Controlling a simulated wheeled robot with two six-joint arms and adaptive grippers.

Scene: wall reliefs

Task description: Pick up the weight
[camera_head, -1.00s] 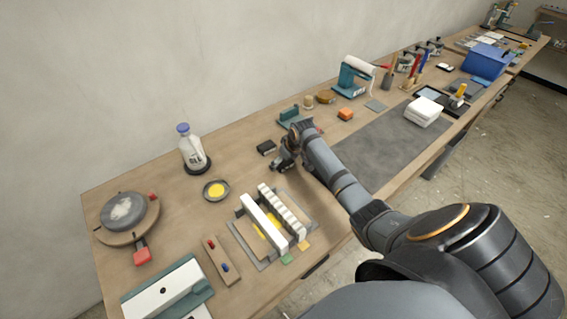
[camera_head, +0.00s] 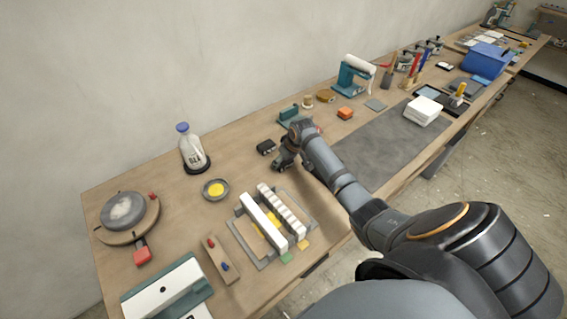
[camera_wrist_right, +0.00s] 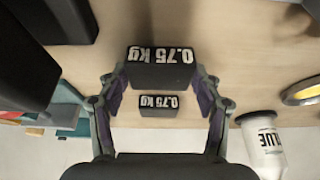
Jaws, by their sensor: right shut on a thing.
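A black weight (camera_wrist_right: 160,72) with white "0.75 kg" lettering sits between the two fingers of my right gripper (camera_head: 281,163) in the right wrist view. The gripper is shut on it. In the head view the gripper largely hides this weight, and I cannot tell whether it is clear of the table. A second black block (camera_wrist_right: 158,106), also marked "0.75 kg", appears smaller and beyond it, towards the wall. A black block (camera_head: 266,147) also shows on the table just left of the gripper in the head view. My left gripper is not in view.
A grey mat (camera_head: 385,150) lies to the right, mostly bare.

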